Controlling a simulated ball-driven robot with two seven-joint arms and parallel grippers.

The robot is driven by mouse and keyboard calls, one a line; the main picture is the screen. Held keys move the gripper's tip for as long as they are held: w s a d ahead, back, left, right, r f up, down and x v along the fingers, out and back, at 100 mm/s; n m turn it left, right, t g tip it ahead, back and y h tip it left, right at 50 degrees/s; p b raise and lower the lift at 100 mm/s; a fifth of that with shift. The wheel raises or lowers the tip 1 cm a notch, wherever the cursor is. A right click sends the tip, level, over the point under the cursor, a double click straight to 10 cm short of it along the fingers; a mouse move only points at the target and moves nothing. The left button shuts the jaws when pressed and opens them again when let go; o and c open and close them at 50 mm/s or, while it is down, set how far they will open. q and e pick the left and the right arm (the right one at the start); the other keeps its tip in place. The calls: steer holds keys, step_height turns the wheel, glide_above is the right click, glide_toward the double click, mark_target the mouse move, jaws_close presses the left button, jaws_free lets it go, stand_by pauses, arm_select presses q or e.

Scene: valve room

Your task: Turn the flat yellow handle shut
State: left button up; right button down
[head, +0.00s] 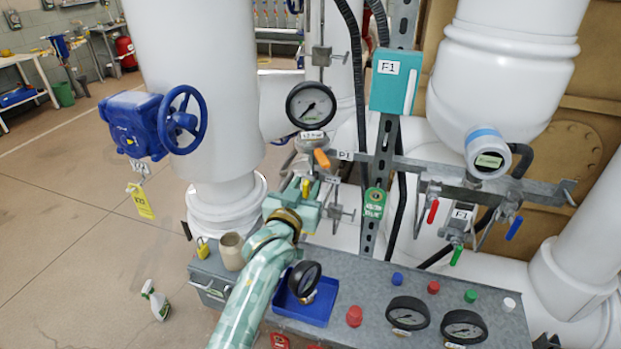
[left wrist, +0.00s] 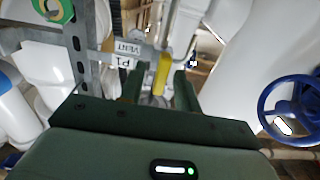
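The flat yellow handle (head: 306,187) shows as a small upright piece between the fingers of my left gripper (head: 306,194) in the head view. In the left wrist view the yellow handle (left wrist: 162,74) stands upright between the two green fingers of my left gripper (left wrist: 158,88), with a gap visible on at least one side. The fingers are apart and not closed on it. The handle's lower end and its valve are partly hidden by my gripper. My right gripper is not in view.
An orange handle (head: 321,158) sits just behind, below a round gauge (head: 311,105). A blue handwheel (head: 182,120) is at left. A grey bench (head: 375,285) below carries gauges, coloured caps and a blue tray (head: 302,308). A metal upright (head: 378,190) stands close at right.

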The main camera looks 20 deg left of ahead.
arm_select(q)
steer(key=shift+w, duration=0.35)
steer(key=shift+r, duration=0.15)
jaws_close()
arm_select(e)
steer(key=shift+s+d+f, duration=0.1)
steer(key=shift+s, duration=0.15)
